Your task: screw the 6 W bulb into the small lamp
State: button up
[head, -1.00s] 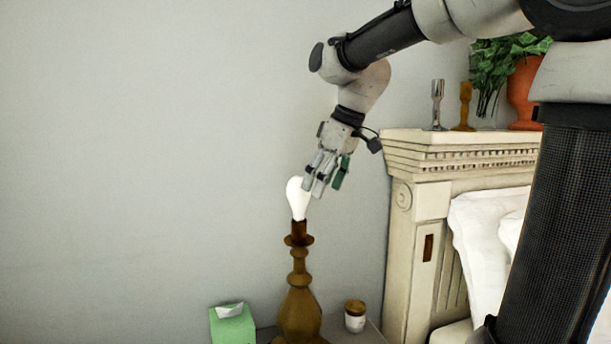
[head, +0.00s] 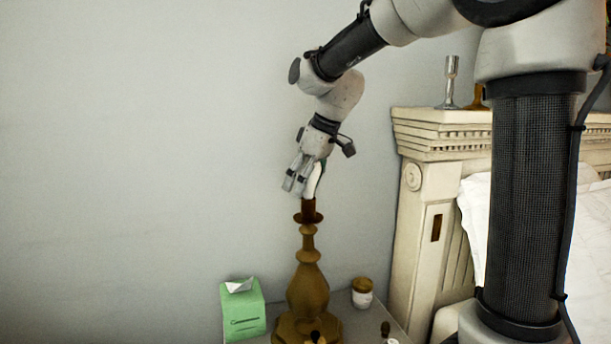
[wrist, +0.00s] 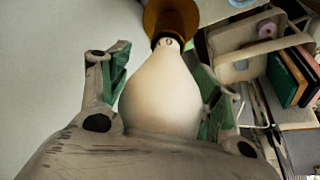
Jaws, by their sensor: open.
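The bulb (head: 316,180) is white and stands upright at the top of the brown lamp (head: 308,287), its lower end at the lamp's dark socket. In the wrist view the bulb (wrist: 163,95) fills the space between my fingers, its wide end towards my palm and its narrow neck meeting the brown lamp (wrist: 172,18). My gripper (head: 296,186) points down over the bulb, open, with green-padded fingers on either side of it. In the wrist view a small gap shows beside the left finger; contact at the right finger is unclear. No wattage is readable.
A green tissue box (head: 243,310) stands left of the lamp and a lidded jar (head: 362,293) right of it on the nightstand. Small objects lie at the front. The carved headboard (head: 418,220) rises at right, with a silver candlestick (head: 450,82) on top.

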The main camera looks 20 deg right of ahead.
jog(key=c, duration=1)
jog(key=shift+o, duration=0.2)
jog(key=shift+w+d+m+t+h, duration=0.15)
jog(key=shift+m+h, duration=0.15)
jog(key=shift+m, duration=0.55)
jog(key=shift+s+d+m+t+h, duration=0.15)
jog(key=shift+m+h, duration=0.15)
jog(key=shift+m, duration=0.55)
jog(key=shift+c, duration=0.2)
jog(key=shift+w+a, duration=0.1)
jog(key=shift+m, duration=0.5)
jog(key=shift+w+d+m+t+h, duration=0.15)
jog(key=shift+m+t+h, duration=0.35)
jog(key=shift+m, duration=0.7)
